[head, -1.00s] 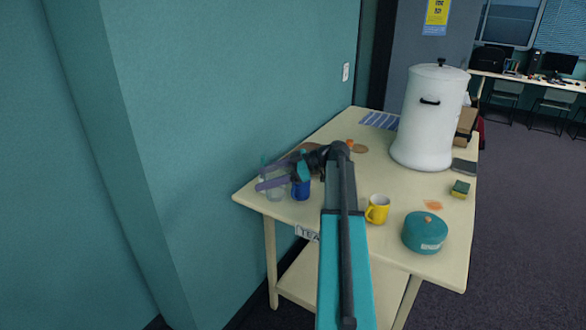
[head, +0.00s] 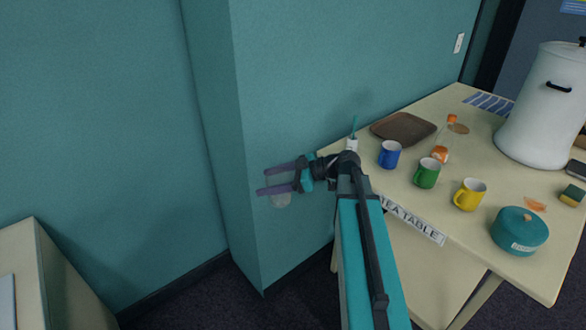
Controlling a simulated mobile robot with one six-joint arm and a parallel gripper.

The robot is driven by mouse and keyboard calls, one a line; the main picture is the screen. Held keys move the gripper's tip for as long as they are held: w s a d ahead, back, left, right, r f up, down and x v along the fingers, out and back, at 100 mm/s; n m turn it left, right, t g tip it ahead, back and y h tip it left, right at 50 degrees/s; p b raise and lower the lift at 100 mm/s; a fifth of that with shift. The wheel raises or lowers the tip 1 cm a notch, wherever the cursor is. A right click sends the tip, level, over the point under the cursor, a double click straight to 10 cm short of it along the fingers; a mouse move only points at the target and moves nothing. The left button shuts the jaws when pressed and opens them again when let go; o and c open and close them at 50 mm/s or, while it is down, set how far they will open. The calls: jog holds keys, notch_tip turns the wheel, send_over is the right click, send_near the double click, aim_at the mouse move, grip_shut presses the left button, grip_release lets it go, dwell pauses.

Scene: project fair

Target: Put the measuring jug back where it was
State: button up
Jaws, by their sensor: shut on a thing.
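My gripper (head: 262,182) is shut on the measuring jug (head: 281,199), a clear, see-through vessel. The jug shows faintly between and below the purple fingers. My gripper holds it in the air left of the tea table (head: 455,262), in front of the teal wall. Details of the jug, such as its handle, are too faint to tell.
The tea table bears a blue mug (head: 389,155), a green mug (head: 427,174), a yellow mug (head: 470,195), a brown tray (head: 403,129), a teal pot (head: 519,232) and a white urn (head: 545,105). A pale surface (head: 40,270) stands at lower left. A wall corner juts out between them.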

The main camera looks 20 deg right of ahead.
jog(key=s+a+f+m, duration=0.1)
jog(key=s+a+f, duration=0.1)
jog(key=a, duration=0.3)
jog(key=shift+a+f+t, duration=0.15)
jog(key=shift+a+t, duration=0.15)
jog(key=shift+d+h, duration=0.1)
jog(key=shift+h, duration=0.2)
